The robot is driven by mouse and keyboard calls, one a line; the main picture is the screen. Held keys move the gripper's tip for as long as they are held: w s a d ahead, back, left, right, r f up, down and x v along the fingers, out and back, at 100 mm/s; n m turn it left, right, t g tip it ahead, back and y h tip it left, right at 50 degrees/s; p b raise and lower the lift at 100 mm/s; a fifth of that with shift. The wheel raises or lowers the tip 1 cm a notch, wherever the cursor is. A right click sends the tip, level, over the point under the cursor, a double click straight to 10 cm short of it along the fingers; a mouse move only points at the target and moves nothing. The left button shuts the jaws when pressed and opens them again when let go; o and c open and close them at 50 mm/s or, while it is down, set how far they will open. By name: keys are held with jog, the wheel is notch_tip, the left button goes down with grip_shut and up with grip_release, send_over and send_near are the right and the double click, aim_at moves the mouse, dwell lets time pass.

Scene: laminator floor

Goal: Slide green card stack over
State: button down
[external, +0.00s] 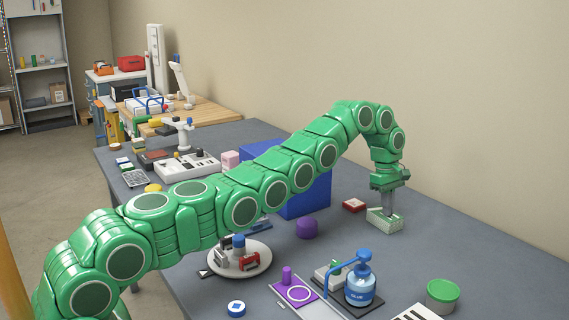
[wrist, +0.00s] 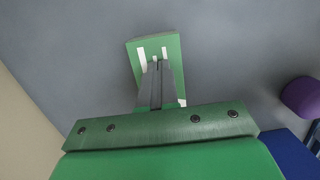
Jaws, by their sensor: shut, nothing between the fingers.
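The green card stack (external: 384,221) is a small block with a green top and pale sides, lying on the grey table near the wall side. In the wrist view the green card stack (wrist: 172,52) shows white marks on its top and lies beneath the fingertips. My gripper (external: 390,210) points down with its fingers together, at the top of the stack. In the wrist view my gripper (wrist: 158,66) is shut and covers part of the stack. I cannot tell whether the tips touch it. Nothing shows between the fingers.
A red box (external: 353,205) lies just left of the stack, with a purple object (external: 307,228) and a large blue box (external: 312,195) farther left. A blue pump bottle (external: 360,285) and a green-lidded tub (external: 442,294) stand in front. Bare table lies right of the stack.

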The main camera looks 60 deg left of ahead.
aim_at(396, 220)
jog(key=shift+s+a+f, duration=0.25)
jog(key=shift+a+f, duration=0.1)
jog(key=shift+f, duration=0.2)
jog(key=shift+s+a+f, duration=0.2)
jog(key=shift+a+f, duration=0.15)
jog(key=shift+f, duration=0.2)
jog(key=shift+d+f+g, duration=0.1)
jog(key=shift+d+g, duration=0.2)
jog(key=shift+d, duration=0.35)
jog(key=d, duration=0.8)
jog(key=s+d, duration=0.1)
jog(key=d, duration=0.4)
jog(key=shift+d, duration=0.85)
jog(key=shift+r, duration=0.5)
jog(key=a, duration=0.3)
jog(key=w+a+r, duration=0.1)
jog(key=a, duration=0.3)
jog(key=a+r, duration=0.1)
jog(key=a, duration=0.3)
jog(key=shift+w+r, duration=0.2)
jog(key=shift+w, duration=0.2)
jog(key=shift+a+r, duration=0.1)
jog(key=shift+a, duration=0.9)
